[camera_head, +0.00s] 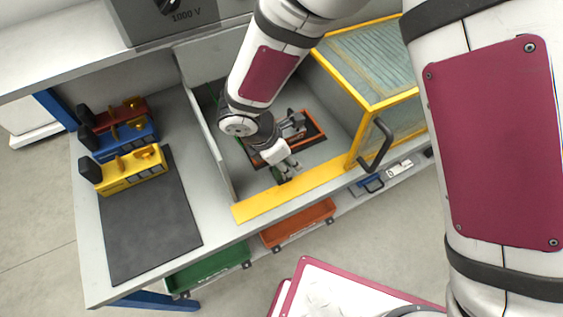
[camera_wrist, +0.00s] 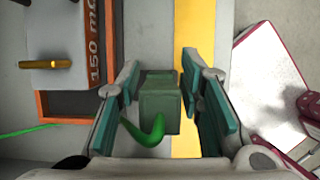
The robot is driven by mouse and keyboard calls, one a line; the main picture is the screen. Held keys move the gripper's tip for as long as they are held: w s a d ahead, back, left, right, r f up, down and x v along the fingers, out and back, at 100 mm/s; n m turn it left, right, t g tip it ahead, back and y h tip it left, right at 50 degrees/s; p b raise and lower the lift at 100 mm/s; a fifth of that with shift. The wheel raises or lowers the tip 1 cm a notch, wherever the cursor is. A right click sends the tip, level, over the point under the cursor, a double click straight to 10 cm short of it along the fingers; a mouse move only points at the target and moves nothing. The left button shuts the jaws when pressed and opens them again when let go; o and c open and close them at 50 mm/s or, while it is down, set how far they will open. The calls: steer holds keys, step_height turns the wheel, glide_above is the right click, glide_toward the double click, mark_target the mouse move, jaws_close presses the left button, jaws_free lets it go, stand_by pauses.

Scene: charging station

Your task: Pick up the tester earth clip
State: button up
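The tester earth clip looks to be the dark green block (camera_wrist: 160,108) with a bright green curved lead at its near end, in the wrist view. It lies between the two teal-padded fingers of my gripper (camera_wrist: 163,80). The fingers are open, with a visible gap on each side of the block. In the head view my gripper (camera_head: 287,168) is low over the grey bay floor, just behind the yellow front strip. There the clip is mostly hidden, with only a bit of green (camera_head: 277,175) showing beside the fingers.
An orange-rimmed dark tray (camera_head: 322,135) holds a grey block marked 150 mΩ (camera_wrist: 62,62). A yellow-framed clear guard (camera_head: 357,135) stands close on the right, a panel (camera_head: 205,130) on the left. Red, blue and yellow units (camera_head: 130,170) sit at the left.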

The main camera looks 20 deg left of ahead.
jaws_close()
steer(key=shift+r, duration=0.15)
steer(key=shift+r, duration=0.55)
step_height(320, 180, up, 2)
steer(key=shift+w+r, duration=0.1)
steer(key=shift+r, duration=0.15)
steer(key=s+d+r, duration=0.2)
steer(key=s+d, duration=0.6)
steer(key=s, duration=0.5)
steer(key=shift+s+d+r+b, duration=0.3)
steer(key=shift+d+r+b, duration=0.05)
steer(key=shift+d+r, duration=0.05)
